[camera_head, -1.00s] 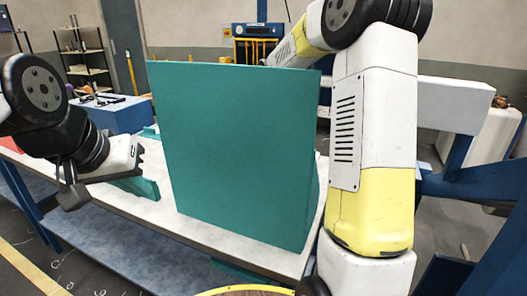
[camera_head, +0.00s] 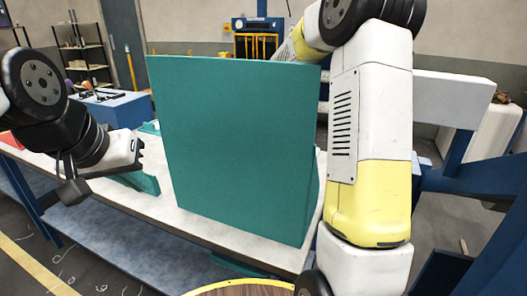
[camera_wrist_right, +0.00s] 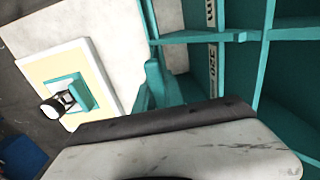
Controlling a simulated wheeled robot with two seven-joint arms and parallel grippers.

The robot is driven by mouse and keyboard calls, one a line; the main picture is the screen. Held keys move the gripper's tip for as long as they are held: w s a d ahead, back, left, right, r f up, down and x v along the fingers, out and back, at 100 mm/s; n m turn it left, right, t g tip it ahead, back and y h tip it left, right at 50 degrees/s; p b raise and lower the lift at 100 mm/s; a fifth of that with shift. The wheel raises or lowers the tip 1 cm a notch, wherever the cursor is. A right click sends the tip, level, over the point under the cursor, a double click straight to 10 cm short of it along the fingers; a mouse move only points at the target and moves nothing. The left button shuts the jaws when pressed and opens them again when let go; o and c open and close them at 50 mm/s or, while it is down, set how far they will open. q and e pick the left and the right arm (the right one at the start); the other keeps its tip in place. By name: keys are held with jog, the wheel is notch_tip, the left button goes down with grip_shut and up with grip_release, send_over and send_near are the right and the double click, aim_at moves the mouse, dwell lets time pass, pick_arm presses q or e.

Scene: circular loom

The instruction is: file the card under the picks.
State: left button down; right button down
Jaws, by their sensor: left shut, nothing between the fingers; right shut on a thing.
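A large teal upright case (camera_head: 235,150) stands on the table, with a plain face toward me in the head view. In the right wrist view, teal shelves and dividers (camera_wrist_right: 205,37) show, with a pale strip (camera_wrist_right: 212,50) bearing dark, partly legible characters. My left gripper (camera_head: 139,152) is shut and empty, left of the case. My right arm (camera_head: 370,150) passes right of the case; its hand is hidden in the head view. Part of the right gripper's scuffed white body (camera_wrist_right: 180,150) fills the lower wrist view. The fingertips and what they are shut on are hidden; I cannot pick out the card.
A low teal piece (camera_head: 140,182) lies on the pale tabletop (camera_head: 205,222), beneath my left gripper. A cream, white-edged panel (camera_wrist_right: 50,70) with a teal block (camera_wrist_right: 82,93) shows at wrist-view left. A round yellow-rimmed edge (camera_head: 240,284) is nearest me. A blue frame (camera_head: 455,165) stands right.

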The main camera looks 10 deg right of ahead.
jog(key=shift+f, duration=0.85)
jog(key=c, duration=1.3)
grip_release()
jog(key=shift+c, duration=0.2)
jog(key=shift+r, duration=3.95)
